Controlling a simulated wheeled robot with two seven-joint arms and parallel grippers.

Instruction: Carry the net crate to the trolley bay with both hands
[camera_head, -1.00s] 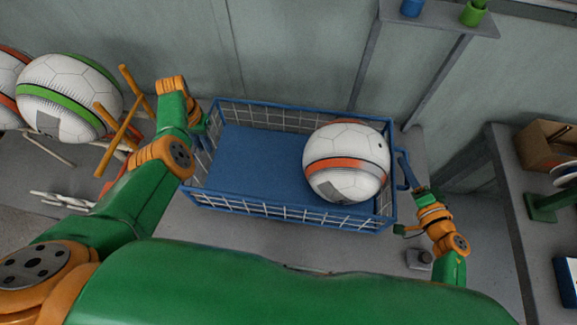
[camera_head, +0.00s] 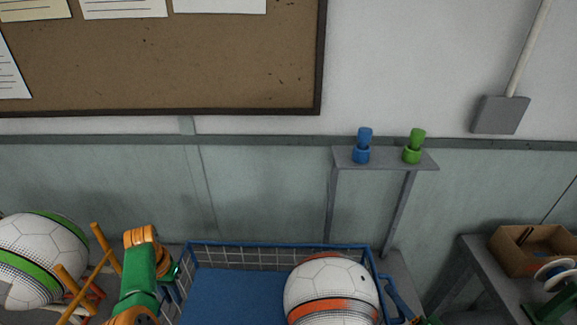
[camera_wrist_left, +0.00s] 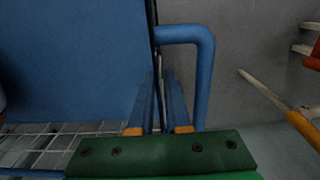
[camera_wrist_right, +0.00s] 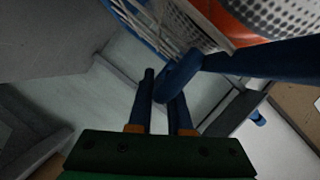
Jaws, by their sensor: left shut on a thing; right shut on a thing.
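The net crate (camera_head: 235,247) has a blue rim, pale wire mesh sides and a blue floor. It is at the bottom of the head view, its near side cut off. A white ball with an orange band (camera_head: 325,283) sits in its right part. My left gripper (camera_head: 172,285) is at the crate's left end; in the left wrist view its fingers (camera_wrist_left: 160,105) are at the blue handle (camera_wrist_left: 203,75). My right gripper (camera_wrist_right: 160,95) is at the blue handle on the right end (camera_wrist_right: 180,75). Both are shut on the crate. I cannot identify the trolley bay.
A grey table (camera_head: 475,262) with a cardboard box (camera_head: 530,250) is at right.

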